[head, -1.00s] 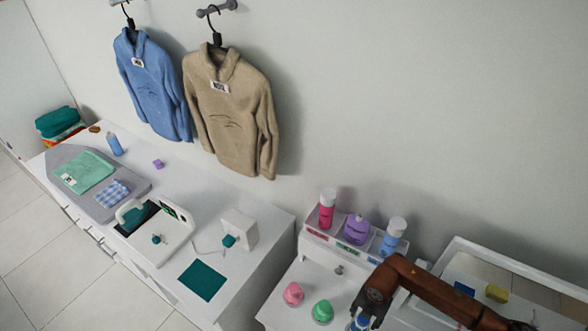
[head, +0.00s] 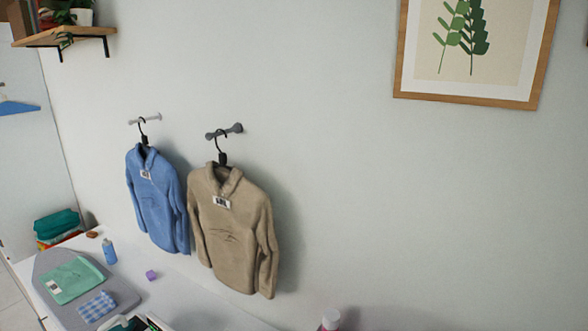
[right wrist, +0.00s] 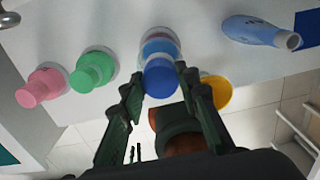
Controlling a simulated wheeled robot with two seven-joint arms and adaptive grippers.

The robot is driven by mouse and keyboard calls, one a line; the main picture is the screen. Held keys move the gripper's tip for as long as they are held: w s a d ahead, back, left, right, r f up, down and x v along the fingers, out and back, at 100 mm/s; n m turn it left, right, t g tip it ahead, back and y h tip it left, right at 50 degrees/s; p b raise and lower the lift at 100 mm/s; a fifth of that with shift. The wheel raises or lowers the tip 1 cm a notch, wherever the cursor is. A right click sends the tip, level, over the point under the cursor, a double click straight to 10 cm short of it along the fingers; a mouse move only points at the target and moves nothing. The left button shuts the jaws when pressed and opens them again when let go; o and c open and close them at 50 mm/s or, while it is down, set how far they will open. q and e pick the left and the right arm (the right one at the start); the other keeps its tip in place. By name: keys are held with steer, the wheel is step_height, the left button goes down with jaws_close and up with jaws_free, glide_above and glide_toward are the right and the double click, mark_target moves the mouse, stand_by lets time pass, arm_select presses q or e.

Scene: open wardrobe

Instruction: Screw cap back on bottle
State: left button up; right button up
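A blue cap (right wrist: 160,82) tops a pale, see-through bottle (right wrist: 159,45) with a blue band, in the middle of the right wrist view. My right gripper (right wrist: 160,78) has one finger on each side of the blue cap. The fingertips are very close to it, and whether they press on it cannot be told. A blue bottle (right wrist: 258,31) lies on its side at the upper right, its open neck pointing right. My left gripper is not in view. The head view shows neither gripper.
Pink (right wrist: 42,87), green (right wrist: 92,71) and partly hidden yellow (right wrist: 216,91) capped items stand beside the blue one on the white top (right wrist: 120,22). Blue (head: 157,200) and beige (head: 233,230) hoodies hang on the wall. A framed leaf print (head: 473,45) hangs at upper right.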

steer(key=c, duration=0.6)
steer(key=m+p, duration=0.2)
steer(key=m, duration=0.2)
steer(key=shift+r, duration=0.1)
jaws_close()
steer(key=m+p, duration=0.1)
steer(key=m, duration=0.2)
steer(key=m+p, duration=0.3)
steer(key=m, duration=0.2)
steer(key=m+p, duration=0.3)
steer(key=m, duration=0.1)
steer(key=shift+m, duration=0.7)
steer(key=o, duration=1.3)
jaws_free()
